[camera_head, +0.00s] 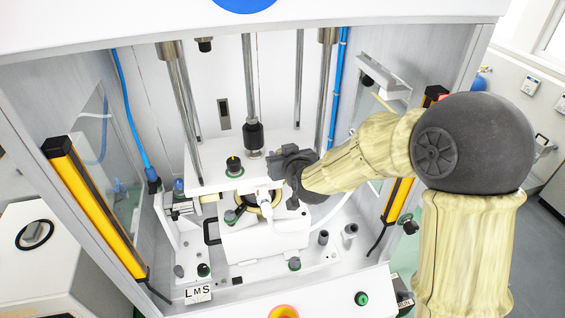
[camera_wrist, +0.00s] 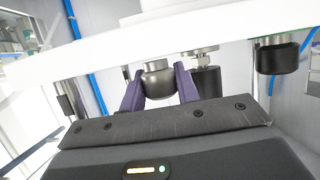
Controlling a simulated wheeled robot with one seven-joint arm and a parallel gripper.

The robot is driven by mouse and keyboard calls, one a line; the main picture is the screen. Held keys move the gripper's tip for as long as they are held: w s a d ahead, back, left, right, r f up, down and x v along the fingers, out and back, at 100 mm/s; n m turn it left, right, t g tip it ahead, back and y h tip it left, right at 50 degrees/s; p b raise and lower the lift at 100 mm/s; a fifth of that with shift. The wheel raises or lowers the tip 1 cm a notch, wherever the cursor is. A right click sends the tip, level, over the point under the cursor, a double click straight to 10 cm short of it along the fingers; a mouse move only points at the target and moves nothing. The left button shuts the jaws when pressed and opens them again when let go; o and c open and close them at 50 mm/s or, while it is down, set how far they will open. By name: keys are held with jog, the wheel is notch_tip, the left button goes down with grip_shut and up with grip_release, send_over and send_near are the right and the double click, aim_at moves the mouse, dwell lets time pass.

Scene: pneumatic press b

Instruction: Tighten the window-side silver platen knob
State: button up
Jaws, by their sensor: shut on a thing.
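The silver platen knob (camera_wrist: 158,80) sits between the two purple fingers of my gripper (camera_wrist: 160,84) in the wrist view, against the white platen (camera_wrist: 110,44). The fingers are shut on its sides. In the head view my gripper (camera_head: 278,163) is at the right end of the white platen (camera_head: 210,180), coming in from the right. My gripper hides the held knob there. A black platen knob (camera_head: 233,165) stands apart on the left part of the platen. It also shows at the right in the wrist view (camera_wrist: 277,58).
The black central rod end (camera_head: 253,135) is close to the left of my gripper. Steel columns (camera_head: 180,95) rise behind and beside the platen. Yellow-black light bars (camera_head: 95,210) flank the opening. A white fixture with a hose (camera_head: 265,200) lies below the platen.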

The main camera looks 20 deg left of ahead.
jog(key=shift+s+a+r+m+t+h, duration=0.1)
jog(key=shift+a+r+m+t+h, duration=0.05)
jog(key=shift+m+t+h, duration=0.6)
jog(key=shift+r+m+h+p, duration=0.15)
jog(key=shift+m+h+p, duration=0.8)
jog(key=m+t+h+p, duration=0.1)
jog(key=m+h+p, duration=0.2)
jog(key=h+p, duration=0.1)
jog(key=shift+r+m+p, duration=0.15)
jog(key=shift+m+p, duration=0.15)
jog(key=shift+p, duration=0.4)
jog(key=m+h+p, duration=0.2)
jog(key=h, duration=0.1)
jog(key=m+g+h+p, duration=0.1)
jog(key=p, duration=0.1)
jog(key=shift+f+m+h, duration=0.25)
jog(key=shift+m+h, duration=0.05)
jog(key=shift+m, duration=0.1)
jog(key=o, duration=1)
jog(key=shift+f, duration=0.1)
jog(key=shift+c, duration=0.2)
